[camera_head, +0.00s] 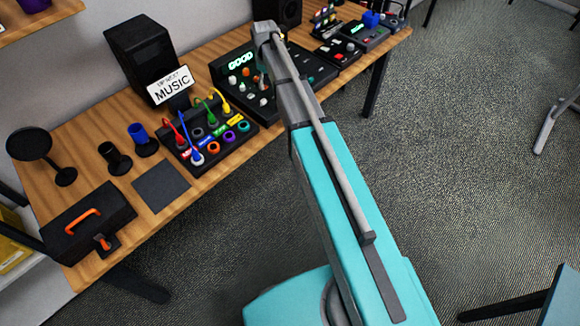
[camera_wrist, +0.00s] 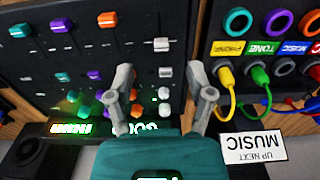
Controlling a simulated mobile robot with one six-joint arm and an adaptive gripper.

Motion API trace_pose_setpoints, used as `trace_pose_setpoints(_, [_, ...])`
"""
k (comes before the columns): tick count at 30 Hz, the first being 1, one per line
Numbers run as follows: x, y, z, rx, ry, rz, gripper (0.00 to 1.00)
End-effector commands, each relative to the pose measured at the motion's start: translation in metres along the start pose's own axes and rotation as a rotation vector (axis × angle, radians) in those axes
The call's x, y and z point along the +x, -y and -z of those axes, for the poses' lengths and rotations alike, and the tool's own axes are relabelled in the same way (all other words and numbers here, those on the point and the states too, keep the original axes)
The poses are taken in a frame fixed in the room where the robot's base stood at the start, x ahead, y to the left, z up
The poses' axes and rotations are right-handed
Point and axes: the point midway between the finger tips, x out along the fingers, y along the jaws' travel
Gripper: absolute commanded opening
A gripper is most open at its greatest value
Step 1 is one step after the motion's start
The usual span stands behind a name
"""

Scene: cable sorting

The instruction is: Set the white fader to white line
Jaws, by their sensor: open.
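The white fader (camera_wrist: 161,44) is a small white cap on the dark mixer panel in the wrist view. It sits in the rightmost of several slots, lower in the picture than the other fader caps. Tick marks line the slots, but I cannot tell which one is the white line. My gripper (camera_wrist: 159,70) is open, its two grey fingers apart and pointing toward the panel. The fader shows just beyond the fingertips, between their lines. A white knob (camera_wrist: 166,72) shows between the fingers. In the head view my arm partly covers the mixer (camera_head: 234,83).
An orange fader (camera_wrist: 107,20) and a purple fader (camera_wrist: 62,24) are to the left. A patch panel (camera_wrist: 266,62) with coloured cables is at the right. A "MUSIC" sign (camera_wrist: 252,147) is nearby.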

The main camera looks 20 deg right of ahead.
Motion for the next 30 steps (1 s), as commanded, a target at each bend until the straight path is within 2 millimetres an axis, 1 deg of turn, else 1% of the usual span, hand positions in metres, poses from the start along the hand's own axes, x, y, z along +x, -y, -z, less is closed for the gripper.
trace_pose_setpoints(1, [-0.009, 0.000, 0.000, 0.000, 0.000, 0.000, 0.69])
trace_pose_setpoints(4, [-0.016, 0.000, 0.000, 0.000, 0.000, 0.000, 0.69])
trace_pose_setpoints(15, [-0.034, 0.000, 0.000, 0.000, 0.000, 0.000, 0.69])
trace_pose_setpoints(17, [-0.025, 0.003, -0.005, 0.007, 0.000, 0.000, 0.69])
trace_pose_setpoints(26, [-0.006, 0.013, -0.024, 0.045, 0.000, 0.000, 0.69])
trace_pose_setpoints(30, [0.006, 0.020, -0.036, 0.069, 0.000, 0.000, 0.69])
